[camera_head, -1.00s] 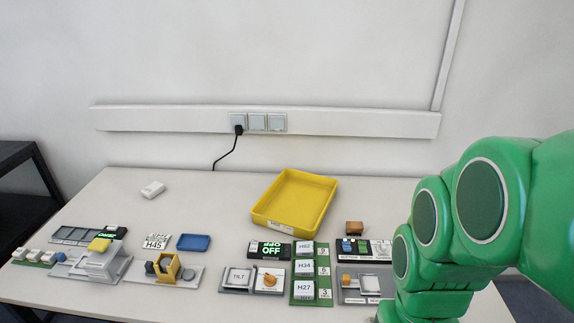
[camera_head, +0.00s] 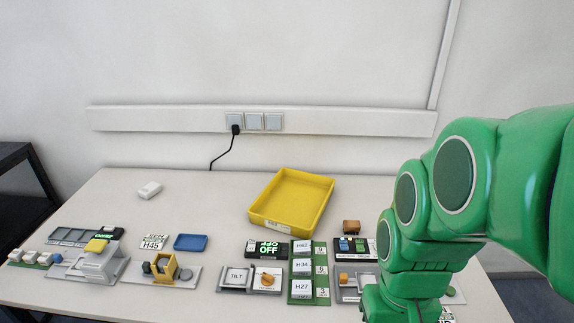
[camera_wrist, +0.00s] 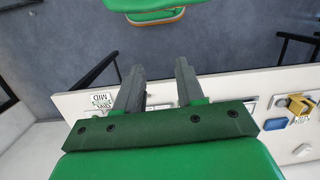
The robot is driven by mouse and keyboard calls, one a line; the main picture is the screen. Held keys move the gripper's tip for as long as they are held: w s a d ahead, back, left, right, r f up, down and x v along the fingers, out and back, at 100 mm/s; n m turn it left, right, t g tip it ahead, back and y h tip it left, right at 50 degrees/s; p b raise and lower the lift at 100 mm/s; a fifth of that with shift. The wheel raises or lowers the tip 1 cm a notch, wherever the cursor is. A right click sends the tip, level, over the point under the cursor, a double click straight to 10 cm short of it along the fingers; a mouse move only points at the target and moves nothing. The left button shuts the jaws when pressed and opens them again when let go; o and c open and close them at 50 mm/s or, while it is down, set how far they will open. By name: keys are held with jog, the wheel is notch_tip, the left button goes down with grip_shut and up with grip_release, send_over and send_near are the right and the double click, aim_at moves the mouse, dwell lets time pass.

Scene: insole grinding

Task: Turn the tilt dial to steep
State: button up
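The tilt station has a white block (camera_head: 236,277) marked TILT on a grey base. To its right is a white plate with an orange dial (camera_head: 267,279). Its pointing direction and small label are too small to read. The dial cannot be made out in the wrist view. My gripper (camera_wrist: 160,67) is open and empty in the wrist view, its two dark fingers apart over the floor beyond the table edge. In the head view my green arm stands at the right, away from the dial, and the gripper is hidden.
A display reading OFF (camera_head: 267,249) stands behind the dial. A green rack (camera_head: 294,298) with blocks H62, H34 and H27 stands to its right. A yellow tray (camera_head: 318,207) lies behind. A yellow-clamp fixture (camera_head: 166,266) is at left. The table's back left is mostly clear.

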jog(key=w+a+n, duration=0.2)
jog(key=w+a, duration=0.4)
jog(key=w, duration=0.1)
jog(key=n+t, duration=0.2)
jog(key=n, duration=0.7)
send_near(267, 275)
jog(key=shift+d+f, duration=0.1)
jog(key=shift+d, duration=0.05)
jog(key=shift+w+a+f, duration=0.1)
jog(key=shift+a+f, duration=0.2)
jog(key=shift+f, duration=3.9)
jog(key=shift+c, duration=0.3)
grip_shut()
